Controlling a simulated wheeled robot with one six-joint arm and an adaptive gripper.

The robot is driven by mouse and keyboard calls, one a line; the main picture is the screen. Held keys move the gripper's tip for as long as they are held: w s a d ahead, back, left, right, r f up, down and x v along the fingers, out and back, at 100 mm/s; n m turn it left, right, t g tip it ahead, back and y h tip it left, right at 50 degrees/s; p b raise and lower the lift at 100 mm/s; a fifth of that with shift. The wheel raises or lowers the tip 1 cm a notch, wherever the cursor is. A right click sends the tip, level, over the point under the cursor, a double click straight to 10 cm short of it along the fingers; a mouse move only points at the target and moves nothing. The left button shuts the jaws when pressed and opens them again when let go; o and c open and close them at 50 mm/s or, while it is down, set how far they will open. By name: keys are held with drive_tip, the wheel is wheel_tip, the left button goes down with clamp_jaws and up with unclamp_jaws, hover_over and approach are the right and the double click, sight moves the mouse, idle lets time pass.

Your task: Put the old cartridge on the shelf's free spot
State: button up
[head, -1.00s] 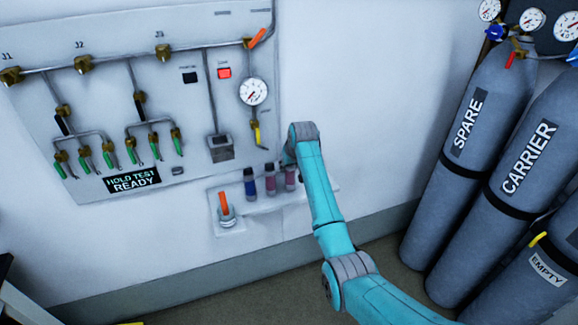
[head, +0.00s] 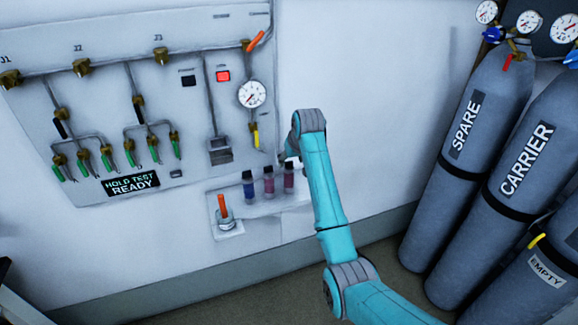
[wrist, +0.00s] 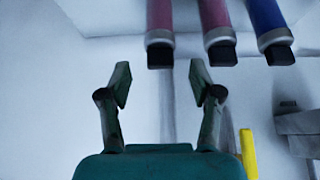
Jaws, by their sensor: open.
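Three capped cartridges stand upright in a row on the wall shelf (head: 262,207): a blue one (head: 248,189), a pink one (head: 268,184) and another pink one (head: 289,179). I cannot tell which is the old one. The wrist view shows them inverted: the end pink one (wrist: 160,20), the middle pink one (wrist: 217,18) and the blue one (wrist: 267,18). My gripper (wrist: 160,82) is open and empty, its fingers apart from the dark caps and roughly in line with the end pink cartridge. In the head view my arm hides most of the gripper and the shelf's right end.
An orange-handled fitting (head: 223,208) stands at the shelf's left end. Above is the valve panel (head: 200,130) with a gauge (head: 252,94) and a yellow lever (head: 256,136), also in the wrist view (wrist: 249,155). Gas cylinders (head: 470,150) stand at right.

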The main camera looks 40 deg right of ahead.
drive_tip(key=shift+d+v, duration=0.3)
drive_tip(key=shift+v, duration=2.05)
drive_tip(key=s+a+f+t, duration=0.1)
drive_tip(key=s+a+f, duration=0.35)
drive_tip(key=f, duration=0.55)
drive_tip(key=s+a+f+t, duration=0.1)
drive_tip(key=s+a+f, duration=0.2)
drive_tip(key=a+f, duration=0.45)
drive_tip(key=s+a+f+t, duration=0.1)
drive_tip(key=s+a+f, duration=0.25)
drive_tip(key=s, duration=0.25)
drive_tip(key=s+a+f+n+t, duration=0.1)
drive_tip(key=s+a+f, duration=0.25)
drive_tip(key=s, duration=0.25)
drive_tip(key=s+a+f, duration=0.2)
drive_tip(key=s+f, duration=0.2)
drive_tip(key=s, duration=0.2)
drive_tip(key=s+a+r+n+t, duration=0.1)
drive_tip(key=s+a+r, duration=0.15)
drive_tip(key=s, duration=0.65)
drive_tip(key=s+a+r+t, duration=0.2)
drive_tip(key=s+a, duration=0.1)
drive_tip(key=s, duration=0.5)
drive_tip(key=s+a+r+n+t+y, duration=0.1)
drive_tip(key=s+a+r+t, duration=0.1)
drive_tip(key=s+r, duration=1.1)
drive_tip(key=shift+s+a+r+y, duration=0.35)
drive_tip(key=shift+s+a, duration=0.15)
drive_tip(key=shift+s, duration=0.35)
